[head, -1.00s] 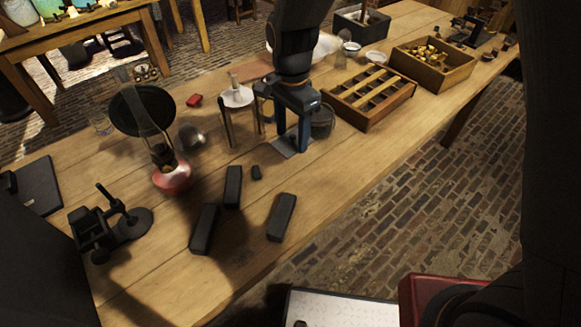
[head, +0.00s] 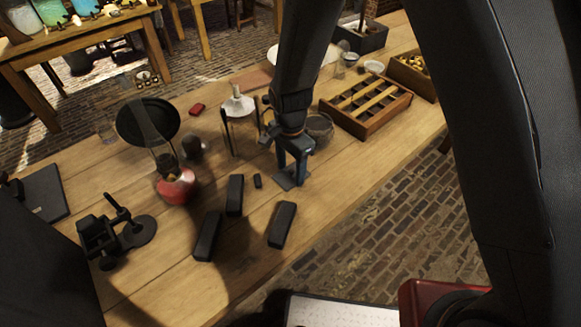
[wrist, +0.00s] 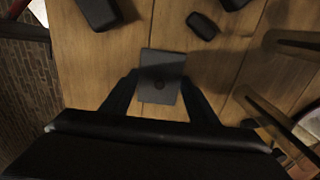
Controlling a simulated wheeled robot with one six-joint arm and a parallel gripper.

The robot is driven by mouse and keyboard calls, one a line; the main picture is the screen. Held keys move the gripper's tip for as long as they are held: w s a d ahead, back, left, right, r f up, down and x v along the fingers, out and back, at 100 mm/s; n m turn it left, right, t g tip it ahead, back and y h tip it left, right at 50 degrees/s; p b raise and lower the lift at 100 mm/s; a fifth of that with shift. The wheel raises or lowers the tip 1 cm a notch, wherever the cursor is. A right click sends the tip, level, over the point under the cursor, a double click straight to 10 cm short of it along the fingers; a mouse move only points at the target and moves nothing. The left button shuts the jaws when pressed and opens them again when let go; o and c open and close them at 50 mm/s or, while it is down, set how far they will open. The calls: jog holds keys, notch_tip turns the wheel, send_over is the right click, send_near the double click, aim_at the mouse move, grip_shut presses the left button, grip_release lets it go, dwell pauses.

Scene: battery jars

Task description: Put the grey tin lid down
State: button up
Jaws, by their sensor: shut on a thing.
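The grey tin lid (head: 284,182) is a flat, dark grey square plate. My gripper (head: 293,176) is shut on it in the head view, pointing down over the middle of the table. In the wrist view the lid (wrist: 162,68) sticks out flat between the two fingers of my gripper (wrist: 160,92), with a small round mark near its middle. The lid is at or very close to the wooden table top (head: 335,190); I cannot tell whether it touches. My fingers hide part of it.
A three-legged stand (head: 238,108) and a grey jar (head: 319,128) stand close behind my gripper. A compartmented wooden tray (head: 368,105) lies to the right. Several black blocks (head: 283,222) and a red-based lamp (head: 176,186) lie to the left and front. Bare wood shows right of the lid.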

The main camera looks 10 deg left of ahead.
aim_at(291, 171)
jog(key=shift+f, duration=0.15)
jog(key=o, duration=1)
jog(key=shift+o, duration=0.2)
notch_tip(291, 171, up, 12)
jog(key=b, duration=0.3)
jog(key=shift+r, duration=0.2)
jog(key=s+d+r+n, duration=0.1)
jog(key=s+d+n, duration=0.1)
jog(key=d, duration=0.7)
jog(key=s+d+r+n, duration=0.1)
jog(key=s+d+n, duration=0.2)
jog(key=d, duration=0.7)
jog(key=s+d+r+n+t, duration=0.1)
jog(key=s+d+n, duration=0.2)
jog(key=d, duration=0.6)
jog(key=shift+s+d+r, duration=0.15)
jog(key=shift+s+r, duration=0.1)
jog(key=shift+s, duration=0.4)
